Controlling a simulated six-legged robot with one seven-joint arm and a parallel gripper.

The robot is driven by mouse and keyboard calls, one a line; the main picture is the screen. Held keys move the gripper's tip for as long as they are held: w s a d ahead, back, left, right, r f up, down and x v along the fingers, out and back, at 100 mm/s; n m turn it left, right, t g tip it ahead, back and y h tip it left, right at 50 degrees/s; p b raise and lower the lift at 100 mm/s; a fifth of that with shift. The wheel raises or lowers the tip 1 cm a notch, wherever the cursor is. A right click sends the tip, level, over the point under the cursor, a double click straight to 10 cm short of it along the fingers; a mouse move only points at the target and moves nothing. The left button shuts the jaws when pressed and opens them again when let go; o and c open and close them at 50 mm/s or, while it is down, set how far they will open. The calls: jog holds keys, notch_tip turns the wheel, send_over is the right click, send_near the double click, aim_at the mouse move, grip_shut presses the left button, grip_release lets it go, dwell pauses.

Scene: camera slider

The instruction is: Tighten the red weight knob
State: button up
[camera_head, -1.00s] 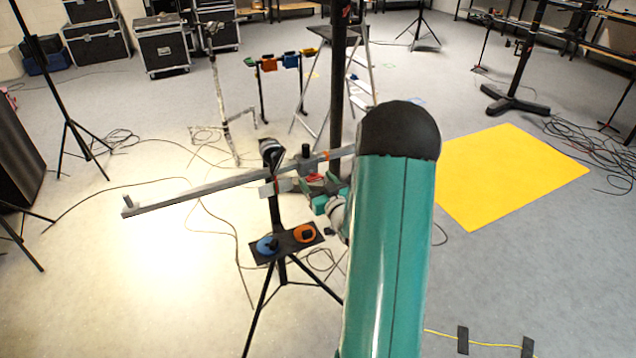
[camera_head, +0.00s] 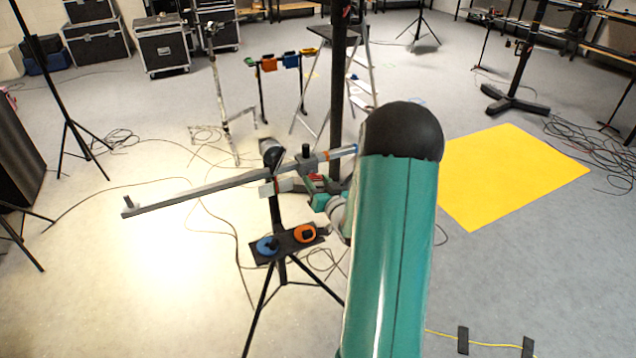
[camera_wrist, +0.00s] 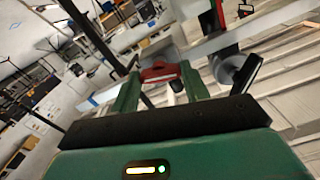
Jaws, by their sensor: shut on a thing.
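The red weight knob (camera_wrist: 160,71) sits between the two green fingers of my gripper (camera_wrist: 160,76) in the wrist view. My gripper is shut on it. In the head view my gripper (camera_head: 317,186) is just under the slider's carriage (camera_head: 307,161), with a little red showing at the fingers. The long grey slider rail (camera_head: 200,188) runs from the lower left up to the carriage, on a black tripod stand. The fingers and my arm hide part of the knob and of the rail's right end.
Below the rail, a small dark shelf (camera_head: 287,242) on the stand bears a blue knob (camera_head: 267,246) and an orange knob (camera_head: 305,233). A black pole (camera_head: 338,90) and a stepladder stand close behind. Cables lie on the floor. A yellow mat (camera_head: 512,175) lies at right.

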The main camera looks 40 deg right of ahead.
jog(key=m, duration=0.5)
jog(key=shift+m, duration=0.3)
jog(key=m, duration=1.1)
jog(key=shift+m, duration=2.2)
jog(key=o, duration=1)
